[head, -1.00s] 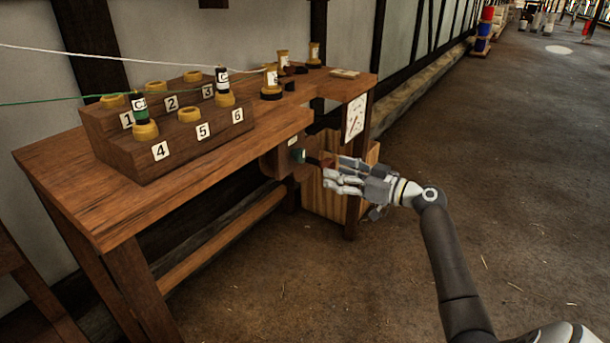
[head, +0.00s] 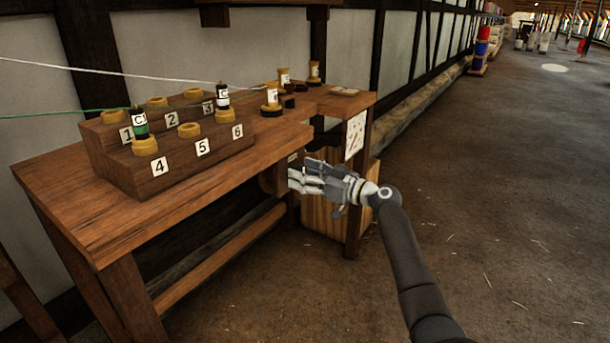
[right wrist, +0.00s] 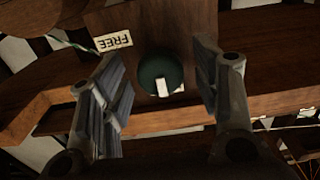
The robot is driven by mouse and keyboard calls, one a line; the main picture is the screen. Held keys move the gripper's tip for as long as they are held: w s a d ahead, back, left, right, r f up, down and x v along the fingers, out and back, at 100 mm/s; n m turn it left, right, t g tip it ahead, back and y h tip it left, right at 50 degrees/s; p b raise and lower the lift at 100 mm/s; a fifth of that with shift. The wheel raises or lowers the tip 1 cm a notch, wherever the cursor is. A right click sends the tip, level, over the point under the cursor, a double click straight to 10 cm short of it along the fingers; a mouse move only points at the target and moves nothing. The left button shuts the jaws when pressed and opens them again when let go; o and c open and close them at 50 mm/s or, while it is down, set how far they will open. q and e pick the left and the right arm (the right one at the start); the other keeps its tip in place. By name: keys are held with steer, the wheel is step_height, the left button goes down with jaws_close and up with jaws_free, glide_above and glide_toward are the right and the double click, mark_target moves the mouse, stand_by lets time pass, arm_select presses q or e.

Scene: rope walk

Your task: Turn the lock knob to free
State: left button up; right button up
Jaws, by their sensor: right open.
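The lock knob (right wrist: 160,74) is a round dark green knob with a white mark, on a wooden block under the bench; it shows in the right wrist view. A label reading FREE (right wrist: 114,42), upside down there, sits at the upper left of the knob. My right gripper (right wrist: 163,88) is open, with one finger on each side of the knob and gaps between. In the head view my right gripper (head: 292,180) is at the bench's front edge and hides the knob. My left gripper is not in view.
The wooden bench (head: 75,200) carries a stepped block (head: 190,165) with numbered holders and bobbins, with a white and a green strand running left. More bobbins (head: 272,97) stand behind. A wooden crate (head: 322,217) is below.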

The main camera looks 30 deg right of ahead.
steer(key=shift+c, duration=0.4)
steer(key=c, duration=0.9)
steer(key=shift+c, duration=0.2)
